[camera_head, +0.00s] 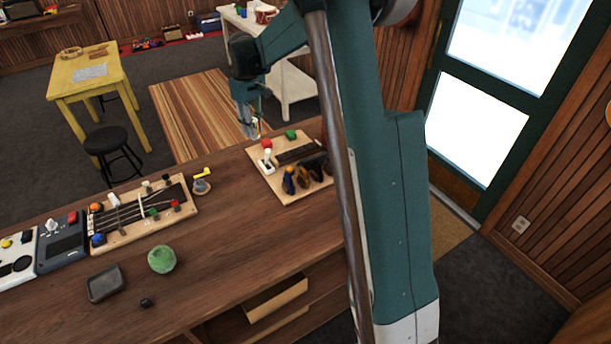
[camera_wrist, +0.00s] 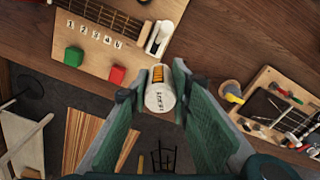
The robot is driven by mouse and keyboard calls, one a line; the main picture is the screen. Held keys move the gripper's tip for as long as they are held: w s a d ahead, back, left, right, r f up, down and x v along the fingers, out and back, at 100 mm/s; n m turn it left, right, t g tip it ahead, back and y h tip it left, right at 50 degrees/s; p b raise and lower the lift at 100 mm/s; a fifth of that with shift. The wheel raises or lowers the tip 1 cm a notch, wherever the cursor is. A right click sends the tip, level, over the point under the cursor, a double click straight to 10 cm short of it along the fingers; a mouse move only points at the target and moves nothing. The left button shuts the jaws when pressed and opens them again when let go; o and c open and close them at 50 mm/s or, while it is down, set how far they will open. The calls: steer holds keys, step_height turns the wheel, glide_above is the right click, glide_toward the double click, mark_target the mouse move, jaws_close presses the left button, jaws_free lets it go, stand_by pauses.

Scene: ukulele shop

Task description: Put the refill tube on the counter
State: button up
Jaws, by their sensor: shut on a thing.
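The refill tube (camera_wrist: 160,98) is white with dark lettering and an orange striped part showing at its top. My gripper (camera_wrist: 160,90) is shut on it, one finger on each side, in the wrist view. In the head view my gripper (camera_head: 250,126) hangs near the far edge of the brown wooden counter (camera_head: 225,240), just beyond the right-hand board. The tube is small and partly hidden by the fingers there. The counter also shows across the top of the wrist view (camera_wrist: 232,40). I cannot tell the exact height of the tube above it.
A wooden board (camera_head: 262,178) with red and green blocks and a white switch lies close to my gripper.

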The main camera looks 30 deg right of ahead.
steer(key=s+d+m, duration=0.2)
steer(key=s+d, duration=0.5)
steer(key=d, duration=0.4)
steer(key=s+d+m, duration=0.2)
steer(key=s+d, duration=0.5)
steer(key=d, duration=0.4)
steer(key=s+d+m, duration=0.3)
steer(key=s+d, duration=0.3)
steer(key=d, duration=0.4)
steer(key=shift+f, duration=2.75)
steer(key=shift+f, duration=2.9)
steer(key=shift+f, duration=2.1)
steer(key=shift+f, duration=0.2)
